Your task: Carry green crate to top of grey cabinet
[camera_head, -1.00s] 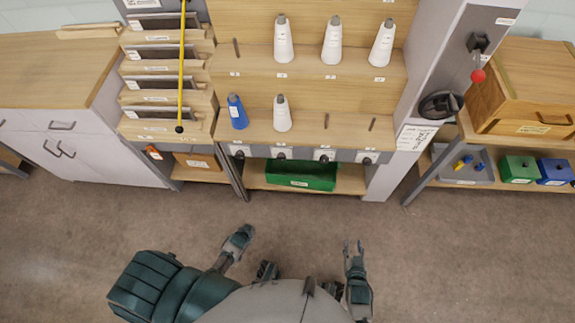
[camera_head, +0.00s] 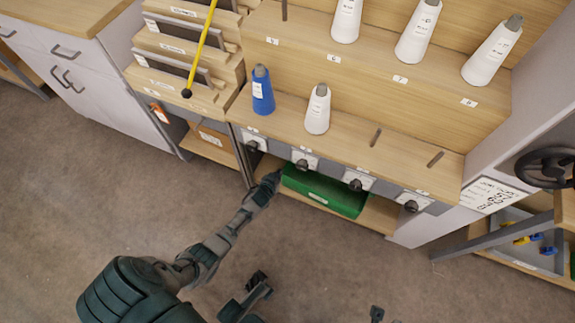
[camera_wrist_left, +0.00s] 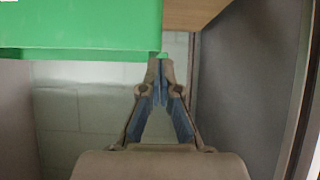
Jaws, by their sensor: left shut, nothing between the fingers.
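The green crate (camera_head: 325,190) sits on the low wooden shelf under the spool rack in the head view. Its side fills the upper left of the left wrist view (camera_wrist_left: 80,28). My left gripper (camera_head: 271,182) reaches to the crate's left end. Its fingertips (camera_wrist_left: 163,68) are together with nothing between them, close to the crate's lower corner; I cannot tell if they touch it. The grey cabinet (camera_head: 105,95) with a wooden top (camera_head: 75,10) stands at the upper left.
The rack's upper shelves hold white cones (camera_head: 317,108) and a blue cone (camera_head: 263,90). Knobs (camera_head: 355,184) line the rack above the crate. A yellow rod (camera_head: 205,45) hangs over the tray stand at left. A handwheel (camera_head: 546,166) is at right. The floor (camera_head: 80,200) is clear.

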